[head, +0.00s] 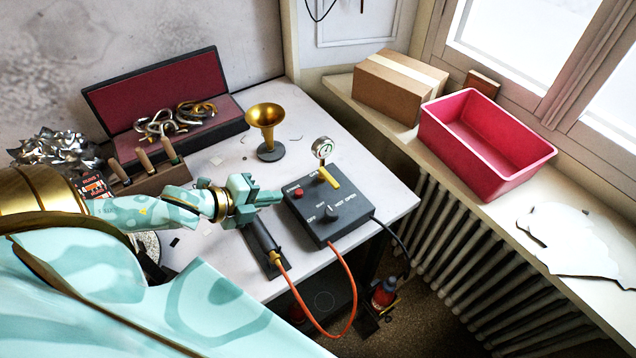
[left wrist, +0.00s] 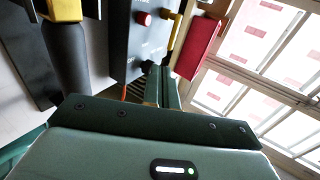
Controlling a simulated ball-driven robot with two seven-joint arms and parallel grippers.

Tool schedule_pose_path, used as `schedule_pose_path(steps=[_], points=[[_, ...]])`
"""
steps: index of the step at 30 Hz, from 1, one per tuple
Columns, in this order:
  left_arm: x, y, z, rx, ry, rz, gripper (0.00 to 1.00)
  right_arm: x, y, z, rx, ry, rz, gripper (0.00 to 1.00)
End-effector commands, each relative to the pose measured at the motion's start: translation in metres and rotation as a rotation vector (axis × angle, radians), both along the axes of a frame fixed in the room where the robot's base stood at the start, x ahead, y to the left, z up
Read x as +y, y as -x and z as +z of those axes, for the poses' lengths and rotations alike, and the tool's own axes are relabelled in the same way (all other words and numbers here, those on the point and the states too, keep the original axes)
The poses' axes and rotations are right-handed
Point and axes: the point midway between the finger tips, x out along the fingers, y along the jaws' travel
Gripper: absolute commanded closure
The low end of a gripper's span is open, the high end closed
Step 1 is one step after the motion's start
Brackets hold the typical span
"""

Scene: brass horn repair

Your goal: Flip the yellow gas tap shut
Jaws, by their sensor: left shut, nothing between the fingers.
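The yellow gas tap (head: 329,178) is on top of a dark grey control box (head: 346,226), at the foot of a round gauge (head: 322,148). Its lever slants toward the lower right in the head view; the small lettering beside it is hard to read. My left gripper (head: 277,197) is shut and empty, just left of the box and apart from the tap. In the left wrist view the tap (left wrist: 176,34) shows beyond the shut fingertips (left wrist: 160,75), near the red button (left wrist: 143,18). My right gripper is not in view.
A black-handled torch (head: 262,238) lies below my left gripper, with an orange hose (head: 350,290) hanging off the table edge. A dark knob (head: 331,213) is on the box. A brass bell (head: 266,118) stands behind. A pink tub (head: 480,140) sits on the windowsill.

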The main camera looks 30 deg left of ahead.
Motion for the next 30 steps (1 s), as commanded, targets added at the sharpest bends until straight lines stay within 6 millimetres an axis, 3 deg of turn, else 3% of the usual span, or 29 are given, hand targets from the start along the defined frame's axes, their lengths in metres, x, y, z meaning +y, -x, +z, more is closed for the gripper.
schedule_pose_path(steps=[3, 8, 22, 30], points=[[0.0, -0.001, 0.0, -0.001, 0.0, 0.001, 1.0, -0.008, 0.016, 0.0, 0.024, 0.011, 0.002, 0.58], [-0.003, -0.01, -0.006, -0.002, 0.002, 0.003, 1.0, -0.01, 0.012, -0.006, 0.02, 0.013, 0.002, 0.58], [-0.034, -0.083, -0.052, -0.003, 0.001, 0.002, 1.0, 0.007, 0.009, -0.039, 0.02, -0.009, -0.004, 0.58], [-0.047, -0.113, -0.05, -0.001, 0.001, 0.001, 1.0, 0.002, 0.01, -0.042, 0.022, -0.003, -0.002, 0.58]])
